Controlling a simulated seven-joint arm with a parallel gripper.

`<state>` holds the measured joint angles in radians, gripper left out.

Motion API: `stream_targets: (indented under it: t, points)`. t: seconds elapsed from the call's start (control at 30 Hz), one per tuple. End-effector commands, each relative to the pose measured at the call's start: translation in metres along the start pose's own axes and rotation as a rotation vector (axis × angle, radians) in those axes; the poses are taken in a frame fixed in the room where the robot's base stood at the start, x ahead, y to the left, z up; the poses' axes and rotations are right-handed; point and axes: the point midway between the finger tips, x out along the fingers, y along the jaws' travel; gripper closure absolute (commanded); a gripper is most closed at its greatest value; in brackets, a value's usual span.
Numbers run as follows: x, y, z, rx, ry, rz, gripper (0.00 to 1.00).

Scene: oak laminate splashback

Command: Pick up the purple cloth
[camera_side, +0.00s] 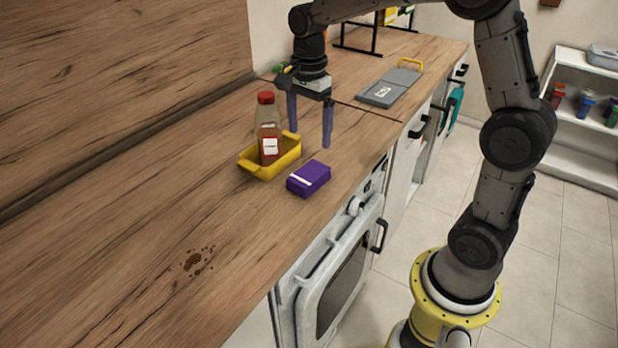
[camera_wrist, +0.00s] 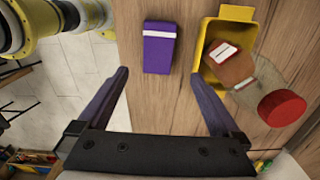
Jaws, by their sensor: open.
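The purple cloth (camera_side: 309,179) is a folded block with a white band, lying on the wooden counter near its front edge. In the wrist view the purple cloth (camera_wrist: 160,50) lies beyond the fingertips, roughly between their lines. My gripper (camera_side: 310,138) is open and empty, pointing down above the counter, behind the cloth and apart from it. In the wrist view my gripper (camera_wrist: 160,73) shows its two purple fingers spread wide. Nothing hides the cloth in either view.
A yellow tray (camera_side: 259,172) holding a red-capped bottle (camera_side: 268,135) stands close to the left of the cloth. A grey board (camera_side: 388,88) lies farther back. A brown stain (camera_side: 194,260) marks the front counter, otherwise clear. An oven (camera_side: 340,270) is below the edge.

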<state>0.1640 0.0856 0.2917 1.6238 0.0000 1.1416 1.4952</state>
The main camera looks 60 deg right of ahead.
Motion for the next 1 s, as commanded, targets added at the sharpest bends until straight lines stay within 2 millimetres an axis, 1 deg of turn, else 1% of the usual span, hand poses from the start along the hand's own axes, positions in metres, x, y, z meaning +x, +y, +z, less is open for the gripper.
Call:
stream_targets:
  t: [0.03,0.1,0.23,0.3,0.47,0.57,0.7,0.8,0.9,1.0]
  points:
    - [0.011,0.001,0.0,-0.001,0.0,0.005,0.0]
    - [0.025,0.001,0.001,-0.001,0.0,0.006,0.0]
    - [0.045,0.001,0.001,-0.002,0.0,0.004,0.0]
    - [0.051,0.001,0.001,-0.002,0.0,0.002,0.0]
    - [0.06,0.001,0.001,-0.002,0.0,0.0,0.0]
    - [0.071,0.003,0.003,-0.003,0.0,0.003,0.0]
    - [0.092,0.005,0.006,-0.003,0.0,0.004,0.0]
    - [0.103,0.004,0.005,-0.002,0.0,0.002,0.0]
    - [0.109,0.004,0.005,-0.002,0.0,0.0,0.0]
    - [0.11,0.004,0.005,-0.002,0.0,-0.001,0.0]
